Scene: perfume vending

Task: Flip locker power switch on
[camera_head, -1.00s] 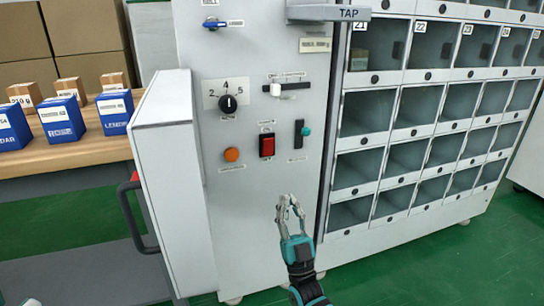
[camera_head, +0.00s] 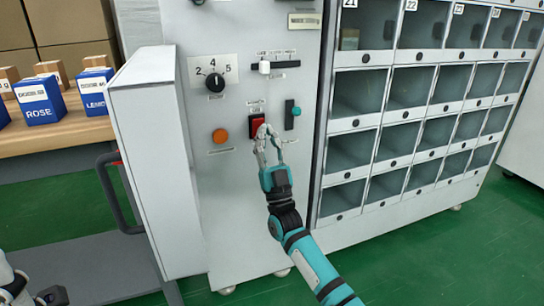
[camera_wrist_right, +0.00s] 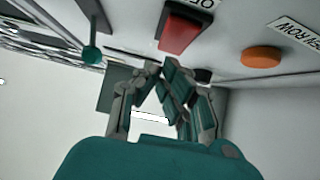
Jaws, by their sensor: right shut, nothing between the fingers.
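The red rocker switch (camera_head: 256,123) is set in a dark frame on the white locker's control panel. It also shows in the right wrist view (camera_wrist_right: 182,32), where its red face looks tilted out of the frame. My right gripper (camera_head: 268,134) is shut and empty, with its fingertips just below and right of the switch, partly covering its lower edge. In the right wrist view its closed fingertips (camera_wrist_right: 162,72) are close to the switch; I cannot tell whether they touch it. Part of my left arm shows at the bottom left corner, its gripper (camera_head: 50,296) mostly cut off.
An orange button (camera_head: 220,136) is left of the switch, and a teal-knobbed slider (camera_head: 294,112) is right of it. Above are a black dial (camera_head: 215,82) and a white-knobbed slider (camera_head: 265,67). Open cubbies (camera_head: 408,88) fill the right side. A white box (camera_head: 155,165) juts out left.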

